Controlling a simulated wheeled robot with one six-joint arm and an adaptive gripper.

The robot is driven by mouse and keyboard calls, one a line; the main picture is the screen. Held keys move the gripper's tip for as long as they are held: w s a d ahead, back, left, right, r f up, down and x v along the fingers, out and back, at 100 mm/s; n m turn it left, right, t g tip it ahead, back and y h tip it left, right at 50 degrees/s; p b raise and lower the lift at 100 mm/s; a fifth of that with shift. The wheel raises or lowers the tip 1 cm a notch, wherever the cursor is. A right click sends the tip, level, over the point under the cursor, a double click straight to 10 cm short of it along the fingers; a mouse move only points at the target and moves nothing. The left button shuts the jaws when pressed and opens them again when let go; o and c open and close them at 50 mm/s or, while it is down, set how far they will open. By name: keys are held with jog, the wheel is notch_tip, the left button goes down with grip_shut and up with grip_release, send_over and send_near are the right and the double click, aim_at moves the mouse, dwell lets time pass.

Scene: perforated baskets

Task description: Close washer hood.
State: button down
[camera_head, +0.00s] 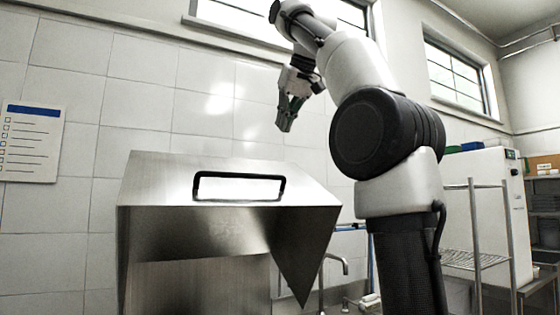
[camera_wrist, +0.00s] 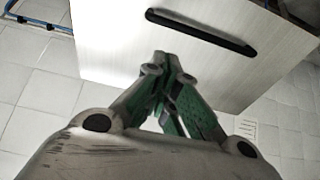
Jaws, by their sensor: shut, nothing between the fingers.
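The washer hood (camera_head: 165,225) is a steel box with slanted sides, standing raised left of centre in the head view. Its black bar handle (camera_head: 238,174) runs across the upper front. In the wrist view the hood's pale metal face (camera_wrist: 120,50) fills the upper middle, with the dark handle (camera_wrist: 200,32) across it. My gripper (camera_head: 285,122) hangs above and to the right of the hood, apart from it, fingers pointing down. In the wrist view the green-padded fingers (camera_wrist: 168,68) meet at their tips and hold nothing.
A sink tap (camera_head: 335,264) stands below and right of the hood. A metal wire rack (camera_head: 476,262) and a white cabinet (camera_head: 490,190) are at the right. A tiled wall (camera_head: 80,80) with a checklist sheet (camera_head: 33,142) lies behind. The air above the hood is clear.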

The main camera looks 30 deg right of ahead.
jog(key=x, duration=0.8)
jog(key=shift+w+r, duration=0.2)
jog(key=shift+w, duration=0.3)
notch_tip(320, 180, down, 4)
jog(key=shift+r, duration=0.15)
jog(key=shift+f, duration=0.25)
